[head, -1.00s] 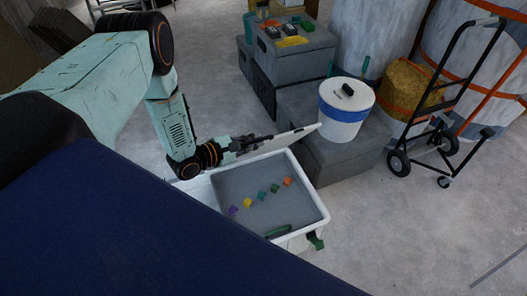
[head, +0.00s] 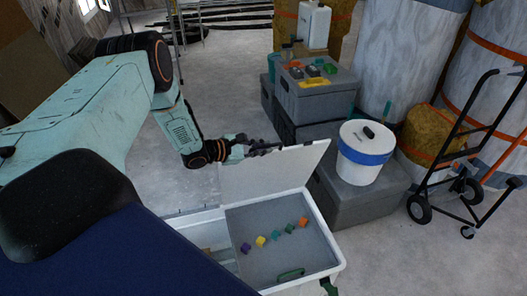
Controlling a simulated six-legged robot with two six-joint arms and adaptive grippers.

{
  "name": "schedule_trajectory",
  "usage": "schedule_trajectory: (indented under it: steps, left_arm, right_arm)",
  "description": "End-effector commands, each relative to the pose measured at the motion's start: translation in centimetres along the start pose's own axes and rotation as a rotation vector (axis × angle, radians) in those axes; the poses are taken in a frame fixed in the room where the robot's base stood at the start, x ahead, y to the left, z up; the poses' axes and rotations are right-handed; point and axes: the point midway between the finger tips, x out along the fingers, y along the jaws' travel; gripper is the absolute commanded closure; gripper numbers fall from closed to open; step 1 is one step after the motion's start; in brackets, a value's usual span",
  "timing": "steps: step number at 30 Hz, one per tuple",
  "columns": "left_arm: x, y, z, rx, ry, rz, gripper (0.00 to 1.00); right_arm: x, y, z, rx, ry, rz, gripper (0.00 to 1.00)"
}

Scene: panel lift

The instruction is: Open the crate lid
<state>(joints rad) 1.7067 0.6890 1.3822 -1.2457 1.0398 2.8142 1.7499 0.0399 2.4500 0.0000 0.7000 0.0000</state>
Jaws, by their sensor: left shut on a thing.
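The white crate (head: 335,246) stands on the floor at lower centre, partly hidden by my dark blue body. Its pale lid (head: 275,172) is raised and tilted up along the crate's far side. My left gripper (head: 268,148) is shut on the lid at its upper edge. Inside the crate is a grey panel (head: 272,255) with several small coloured cubes in a row and a green handle (head: 291,273). An uncovered part of the crate shows left of the panel. My right gripper is not in view.
A white bucket with a blue band (head: 364,158) stands on a grey box (head: 350,203) right of the crate. More grey boxes (head: 314,97) are stacked behind. A hand truck (head: 450,160) stands at right. The floor at front right is clear.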

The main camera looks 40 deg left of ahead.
Motion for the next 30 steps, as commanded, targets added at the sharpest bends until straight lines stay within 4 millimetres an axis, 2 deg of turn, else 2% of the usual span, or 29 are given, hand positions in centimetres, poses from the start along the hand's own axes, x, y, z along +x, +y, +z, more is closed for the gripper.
schedule_trajectory:
  steps: [7, 8, 16, 30]
  left_arm:
    - [0.08, 0.34, 0.36, 0.002, -0.009, 0.007, 1.00]
    - [0.08, 0.35, 0.35, 0.002, -0.009, 0.007, 0.89]
    - [0.04, 0.17, 0.19, 0.001, -0.005, 0.004, 0.66]
    - [0.03, -0.19, 0.12, 0.003, -0.003, 0.003, 0.66]
  right_arm:
    - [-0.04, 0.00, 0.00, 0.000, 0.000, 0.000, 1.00]
    - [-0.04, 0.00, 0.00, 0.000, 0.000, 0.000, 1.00]
    - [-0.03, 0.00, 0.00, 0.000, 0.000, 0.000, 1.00]
    - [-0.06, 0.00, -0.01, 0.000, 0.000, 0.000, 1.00]
